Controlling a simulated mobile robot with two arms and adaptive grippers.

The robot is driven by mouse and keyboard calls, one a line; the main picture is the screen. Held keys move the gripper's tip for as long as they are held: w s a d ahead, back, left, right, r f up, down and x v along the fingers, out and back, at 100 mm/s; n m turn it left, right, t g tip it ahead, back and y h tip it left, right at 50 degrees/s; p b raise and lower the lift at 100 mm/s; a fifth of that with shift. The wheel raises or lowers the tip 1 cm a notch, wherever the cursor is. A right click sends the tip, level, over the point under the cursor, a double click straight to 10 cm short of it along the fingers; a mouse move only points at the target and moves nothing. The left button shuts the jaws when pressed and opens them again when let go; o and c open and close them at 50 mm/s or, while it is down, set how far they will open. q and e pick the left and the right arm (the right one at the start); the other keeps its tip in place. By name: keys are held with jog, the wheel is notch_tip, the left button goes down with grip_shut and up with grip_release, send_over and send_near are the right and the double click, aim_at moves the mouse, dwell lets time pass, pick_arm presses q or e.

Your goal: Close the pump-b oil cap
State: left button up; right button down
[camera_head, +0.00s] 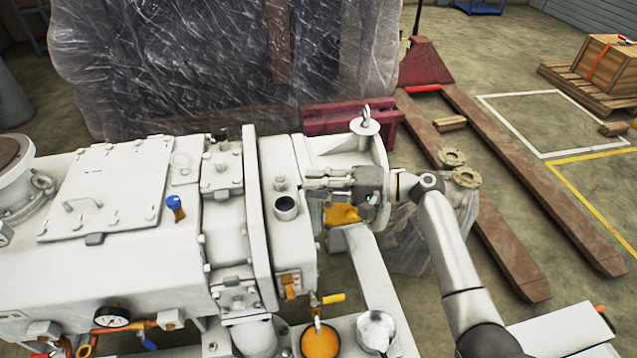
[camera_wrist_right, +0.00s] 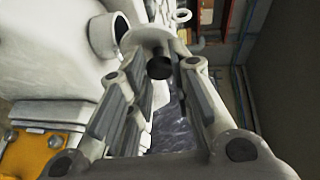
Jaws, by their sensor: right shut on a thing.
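The open, dark-mouthed oil port (camera_head: 286,208) stands up from the white pump (camera_head: 130,220) in the head view. It also shows at the upper left of the right wrist view (camera_wrist_right: 101,34). My right gripper (camera_head: 312,181) is just above and to the right of the port, reaching in from the right. In the wrist view its fingers are shut on a grey rounded piece with a dark stub, which looks like the oil cap (camera_wrist_right: 152,42). The cap is apart from the port. In the head view the fingers largely hide the cap. My left gripper is not in view.
A white flange with a lifting eye (camera_head: 366,126) rises behind my right gripper. A yellow-handled valve (camera_head: 330,299), an orange-filled container (camera_head: 320,342) and a metal bowl (camera_head: 375,330) are in front. A red pallet jack (camera_head: 427,62) and wrapped load (camera_head: 230,60) stand behind.

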jog(key=a+n+h+p, duration=0.1)
jog(key=a+h+p, duration=0.1)
jog(key=p, duration=0.4)
jog(key=a+r+n+h+p, duration=0.1)
jog(key=a+h+p, duration=0.1)
jog(key=h+p, duration=0.3)
jog(key=s+a+r+n+h+p, duration=0.1)
jog(key=a+h+p, duration=0.1)
jog(key=p, duration=0.6)
jog(key=shift+s+h, duration=0.1)
jog(key=shift+h, duration=0.6)
jog(key=shift+s+a+f+t+h+p, duration=0.15)
jog(key=shift+a+f+t+h+p, duration=0.3)
jog(key=shift+h+p, duration=0.65)
jog(key=shift+s+a+f+n+h, duration=0.1)
jog(key=shift+a+f+n+h, duration=0.4)
jog(key=shift+h, duration=0.7)
jog(key=shift+f, duration=0.15)
jog(key=c, duration=1.3)
grip_release()
jog(key=shift+a, duration=0.1)
jog(key=v, duration=1.2)
